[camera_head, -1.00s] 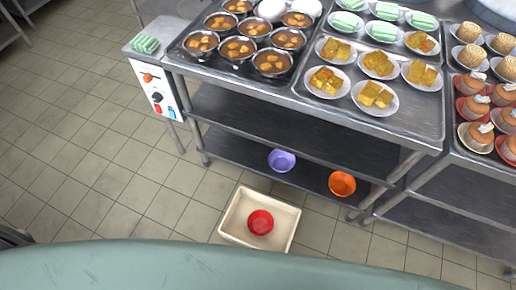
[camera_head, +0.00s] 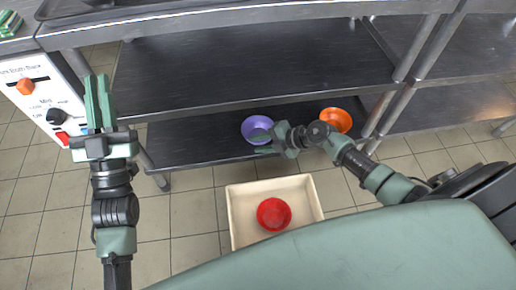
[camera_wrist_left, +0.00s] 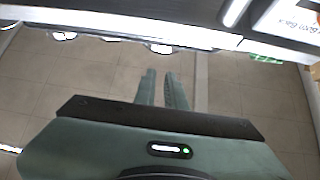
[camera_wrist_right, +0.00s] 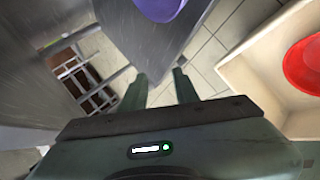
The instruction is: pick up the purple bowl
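The purple bowl (camera_head: 257,127) stands on the lower shelf of the steel rack, left of the orange bowl. It is partly cut off at the top of the right wrist view (camera_wrist_right: 160,7). My right gripper (camera_head: 270,141) is open and empty, just right of and in front of the purple bowl. Its fingertips (camera_wrist_right: 160,82) are apart in the right wrist view, with the bowl beyond them. My left gripper (camera_head: 97,92) is raised at the left, by the control panel. Its fingers (camera_wrist_left: 163,78) are apart with nothing between them.
The orange bowl (camera_head: 336,120) is on the same lower shelf (camera_head: 190,146), close to my right arm. A cream bin (camera_head: 240,219) with a red bowl (camera_head: 274,214) inside stands on the floor in front. The middle shelf (camera_head: 240,68) overhangs the bowls.

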